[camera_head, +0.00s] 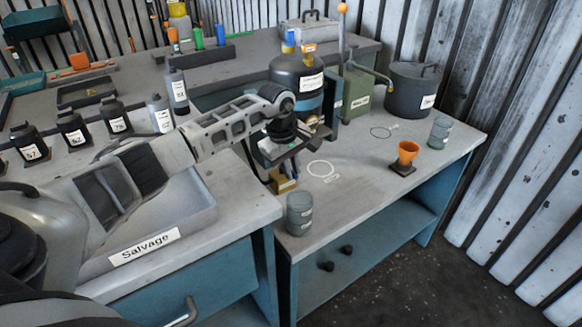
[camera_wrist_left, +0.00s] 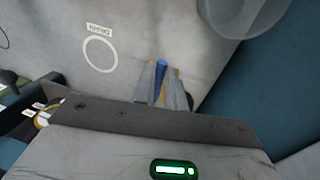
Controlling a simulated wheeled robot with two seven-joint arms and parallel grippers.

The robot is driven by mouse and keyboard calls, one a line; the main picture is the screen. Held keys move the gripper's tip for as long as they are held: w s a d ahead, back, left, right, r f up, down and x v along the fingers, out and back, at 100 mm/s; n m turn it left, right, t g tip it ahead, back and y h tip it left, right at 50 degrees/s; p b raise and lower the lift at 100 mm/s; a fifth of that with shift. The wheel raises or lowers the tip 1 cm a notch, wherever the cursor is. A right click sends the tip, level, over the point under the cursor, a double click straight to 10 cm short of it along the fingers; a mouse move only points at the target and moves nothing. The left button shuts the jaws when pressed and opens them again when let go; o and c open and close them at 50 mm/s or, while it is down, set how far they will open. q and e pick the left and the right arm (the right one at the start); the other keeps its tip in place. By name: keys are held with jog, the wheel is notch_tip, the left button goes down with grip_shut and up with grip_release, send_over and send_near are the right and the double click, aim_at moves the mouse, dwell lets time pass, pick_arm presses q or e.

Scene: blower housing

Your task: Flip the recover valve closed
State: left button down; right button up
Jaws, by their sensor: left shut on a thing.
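My left gripper (camera_head: 287,170) reaches down to the right bench, beside a small brass-coloured block (camera_head: 284,185) at the bench's left side. In the left wrist view the fingers (camera_wrist_left: 160,85) are shut on a narrow blue handle (camera_wrist_left: 161,68), with a little orange-yellow showing beside it. The handle looks like a valve lever, but no label on it shows, and the fingers hide much of it. In the head view my gripper covers the handle. A dark tank (camera_head: 297,84) with a blue and an orange piece on top stands behind my gripper. My right gripper is out of view.
A grey-green jar (camera_head: 299,214) stands close in front of my gripper. A white ring mark (camera_head: 320,168) lies to its right. An orange funnel (camera_head: 405,154), another jar (camera_head: 439,133) and a dark lidded pot (camera_head: 415,90) stand farther right. The Salvage tray (camera_head: 150,245) is at left.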

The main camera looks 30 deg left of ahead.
pick_arm(q)
jog(key=shift+w+d+n+b, duration=0.25)
jog(key=shift+w+n, duration=0.25)
jog(key=shift+n, duration=0.6)
jog(key=w+a+n+g+y+b, duration=0.1)
jog(key=w+n+b, duration=0.3)
jog(key=n, duration=1.1)
jog(key=shift+w+a+y, duration=0.7)
jog(key=shift+w+y, duration=0.15)
jog(key=shift+y, duration=0.05)
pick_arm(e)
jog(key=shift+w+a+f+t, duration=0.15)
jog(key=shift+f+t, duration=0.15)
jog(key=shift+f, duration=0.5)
pick_arm(q)
jog(key=shift+a+n, duration=0.1)
jog(key=shift+n, duration=0.3)
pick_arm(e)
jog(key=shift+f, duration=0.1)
pick_arm(q)
jog(key=c, duration=1.5)
grip_release()
jog(key=shift+o, duration=0.2)
